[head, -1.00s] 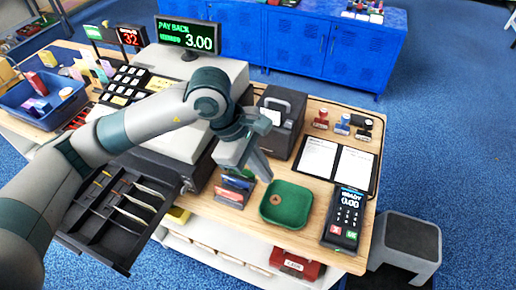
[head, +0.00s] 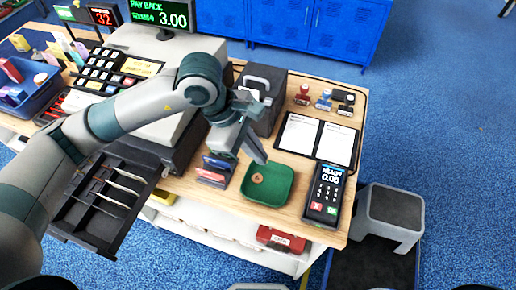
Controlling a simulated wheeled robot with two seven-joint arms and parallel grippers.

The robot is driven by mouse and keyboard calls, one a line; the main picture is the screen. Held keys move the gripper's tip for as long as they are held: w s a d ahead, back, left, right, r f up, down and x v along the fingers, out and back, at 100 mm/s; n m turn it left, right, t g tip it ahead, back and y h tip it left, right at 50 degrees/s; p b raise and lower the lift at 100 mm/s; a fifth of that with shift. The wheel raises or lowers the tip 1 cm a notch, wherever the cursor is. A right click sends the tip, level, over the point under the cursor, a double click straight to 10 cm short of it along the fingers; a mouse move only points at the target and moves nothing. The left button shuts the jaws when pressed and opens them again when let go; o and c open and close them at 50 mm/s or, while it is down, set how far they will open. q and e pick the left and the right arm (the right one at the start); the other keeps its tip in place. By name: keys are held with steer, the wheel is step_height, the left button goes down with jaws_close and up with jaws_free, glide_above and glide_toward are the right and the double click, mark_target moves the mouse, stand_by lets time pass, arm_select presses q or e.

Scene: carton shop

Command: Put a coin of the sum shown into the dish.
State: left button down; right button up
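The green dish (head: 281,190) sits on the wooden counter, and a small copper-coloured coin (head: 257,178) lies in it. The display (head: 160,14) reads PAY BACK 3.00. The open cash drawer (head: 84,222) sticks out under the register at the left; my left arm covers part of it, and its coins are hard to make out. My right gripper is not in view.
A card terminal (head: 325,194) stands right of the dish, and a card holder (head: 213,172) left of it. Behind are a dark box with a handle (head: 263,95), an open folder (head: 318,138) and several stamps. A grey step stool (head: 393,208) stands on the floor at right.

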arm_select(q)
steer(key=shift+f+b, duration=0.3)
steer(key=shift+f, duration=2.05)
steer(key=c, duration=1.9)
jaws_free()
steer(key=shift+c, duration=0.2)
steer(key=shift+a+r, duration=0.1)
steer(key=shift+r, duration=0.1)
steer(key=b+v, duration=0.6)
steer(key=v, duration=1.1)
steer(key=shift+r, duration=0.15)
